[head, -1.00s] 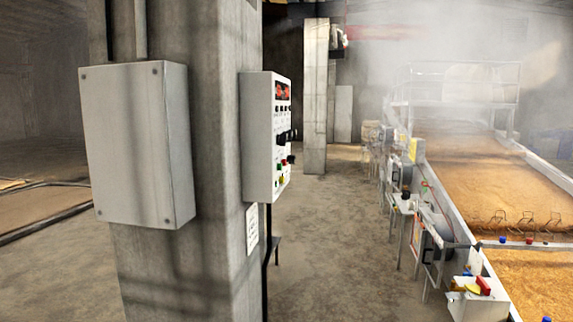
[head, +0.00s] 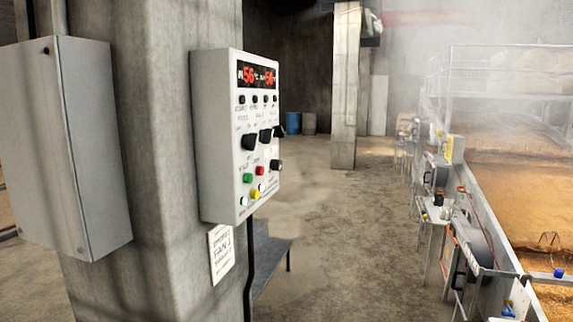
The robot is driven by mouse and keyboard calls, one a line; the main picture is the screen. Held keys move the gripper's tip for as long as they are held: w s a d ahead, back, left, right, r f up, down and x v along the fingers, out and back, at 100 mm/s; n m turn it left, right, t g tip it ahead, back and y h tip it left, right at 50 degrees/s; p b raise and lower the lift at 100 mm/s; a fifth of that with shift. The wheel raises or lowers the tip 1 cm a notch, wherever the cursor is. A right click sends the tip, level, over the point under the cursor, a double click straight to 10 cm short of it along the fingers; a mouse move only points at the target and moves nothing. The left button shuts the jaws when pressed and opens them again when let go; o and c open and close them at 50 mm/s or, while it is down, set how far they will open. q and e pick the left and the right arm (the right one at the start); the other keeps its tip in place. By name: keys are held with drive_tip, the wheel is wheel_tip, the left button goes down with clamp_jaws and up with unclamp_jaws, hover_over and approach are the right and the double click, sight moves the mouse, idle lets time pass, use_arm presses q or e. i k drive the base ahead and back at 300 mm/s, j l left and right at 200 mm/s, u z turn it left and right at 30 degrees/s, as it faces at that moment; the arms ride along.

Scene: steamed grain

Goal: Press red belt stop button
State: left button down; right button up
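A white control panel (head: 213,140) is mounted on the concrete pillar, left of the middle in the head view. Its front is seen at an angle and carries a red digital display (head: 257,76), black knobs and several coloured buttons. A red button (head: 260,171) sits on the lower part of the panel, near a green button (head: 247,178), a yellow button (head: 255,194) and white ones. The small labels are too blurred to read, so I cannot tell which button is the belt stop. Neither of my grippers shows.
A grey box (head: 70,150) is on the pillar's left. A paper sign (head: 221,252) and grey steps (head: 268,262) are below the panel. A long grain bed (head: 530,185) with side equipment runs along the right. The concrete floor (head: 340,240) between is clear.

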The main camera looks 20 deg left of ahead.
sight(260, 170)
drive_tip(key=i+l, duration=0.35)
drive_tip(key=i, duration=0.2)
drive_tip(key=i+l+u, duration=0.1)
drive_tip(key=i+l, duration=0.25)
drive_tip(key=i, duration=0.2)
